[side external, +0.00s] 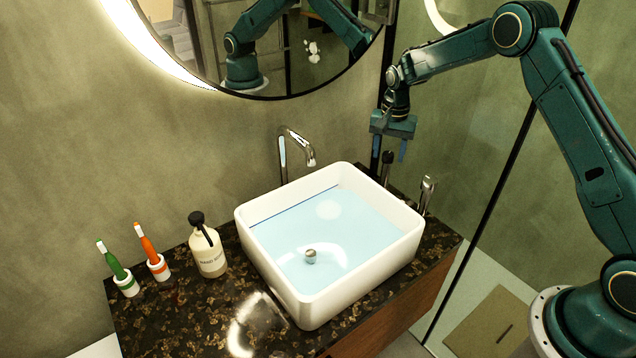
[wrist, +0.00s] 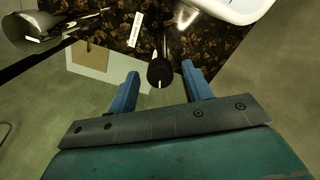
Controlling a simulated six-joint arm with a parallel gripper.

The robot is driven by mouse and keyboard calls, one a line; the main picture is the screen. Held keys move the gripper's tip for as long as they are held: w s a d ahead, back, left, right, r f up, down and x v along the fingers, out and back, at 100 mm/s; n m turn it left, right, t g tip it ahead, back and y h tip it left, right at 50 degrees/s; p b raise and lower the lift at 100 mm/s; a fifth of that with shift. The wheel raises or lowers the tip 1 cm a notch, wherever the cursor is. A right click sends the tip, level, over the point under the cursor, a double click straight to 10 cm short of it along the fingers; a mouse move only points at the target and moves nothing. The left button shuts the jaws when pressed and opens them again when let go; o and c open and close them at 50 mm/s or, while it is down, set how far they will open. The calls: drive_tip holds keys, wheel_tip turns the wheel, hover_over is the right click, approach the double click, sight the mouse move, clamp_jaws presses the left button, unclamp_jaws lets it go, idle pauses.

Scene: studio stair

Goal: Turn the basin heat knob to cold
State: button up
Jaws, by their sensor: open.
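A dark upright knob (side external: 387,160) stands on the counter behind the basin, on its right side. In the wrist view the knob (wrist: 160,73) is black and round-topped, with a small pale mark on its near edge. It looks like the heat knob, but no label can be read. My gripper (side external: 390,153) is open and points down just above the knob. In the wrist view its two blue fingers (wrist: 160,70) appear on either side of the knob, with gaps on both sides; I cannot tell whether they reach down around it.
A chrome lever (side external: 428,192) stands right of the knob. The white basin (side external: 322,290) holds water, and a chrome spout (side external: 297,147) rises behind it. A soap bottle (side external: 208,250) and two toothbrush cups (side external: 158,268) stand left. A pale tag (wrist: 137,28) lies near the knob.

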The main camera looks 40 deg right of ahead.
drive_tip(key=shift+c, duration=0.2)
drive_tip(key=c, duration=0.9)
drive_tip(key=shift+c, duration=0.2)
drive_tip(key=shift+n, duration=0.3)
drive_tip(key=n, duration=0.6)
drive_tip(key=shift+n, duration=0.4)
drive_tip(key=n, duration=0.6)
drive_tip(key=shift+n, duration=0.3)
